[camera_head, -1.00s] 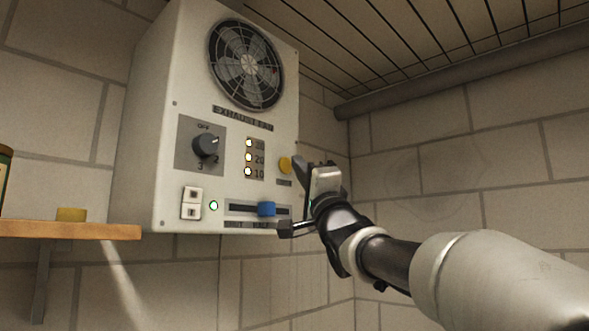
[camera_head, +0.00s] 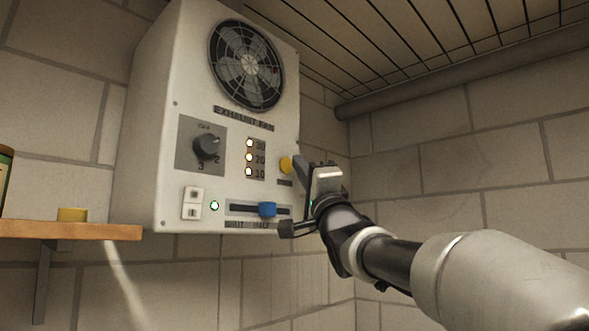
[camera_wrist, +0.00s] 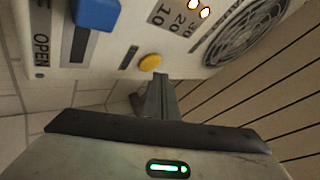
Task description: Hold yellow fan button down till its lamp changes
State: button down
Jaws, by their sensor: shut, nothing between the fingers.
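The yellow button (camera_head: 285,165) is on the right side of the white exhaust fan box (camera_head: 145,130). It also shows in the wrist view (camera_wrist: 150,62). My gripper (camera_head: 302,163) is shut and empty, its fingertips just right of the button. In the wrist view the fingertips (camera_wrist: 160,78) are right at the button's near edge; I cannot tell whether they touch or press it. Left of the button, the lamps (camera_head: 249,157) marked 30, 20 and 10 all glow, the middle one yellower. A green lamp (camera_head: 214,205) glows beside the white rocker switch (camera_head: 192,203).
A blue slider (camera_head: 267,209) is below the button, near my gripper. A black knob (camera_head: 206,146) is left of the lamps, and the fan grille (camera_head: 246,65) is above. A wooden shelf (camera_head: 70,231) is at left.

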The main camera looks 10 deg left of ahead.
dwell(0.7)
jog(key=shift+w+a, duration=0.25)
jog(key=shift+a, duration=0.1)
jog(key=shift+w+a, duration=0.25)
jog(key=shift+a, duration=0.1)
dwell(1.8)
jog(key=shift+s+d+b, duration=0.3)
jog(key=shift+s+d, duration=0.2)
jog(key=shift+d, duration=0.2)
jog(key=s+d, duration=0.1)
jog(key=d, duration=0.1)
jog(key=s+d+b, duration=0.1)
jog(key=s+d, duration=0.1)
jog(key=shift+b, duration=0.3)
dwell(0.9)
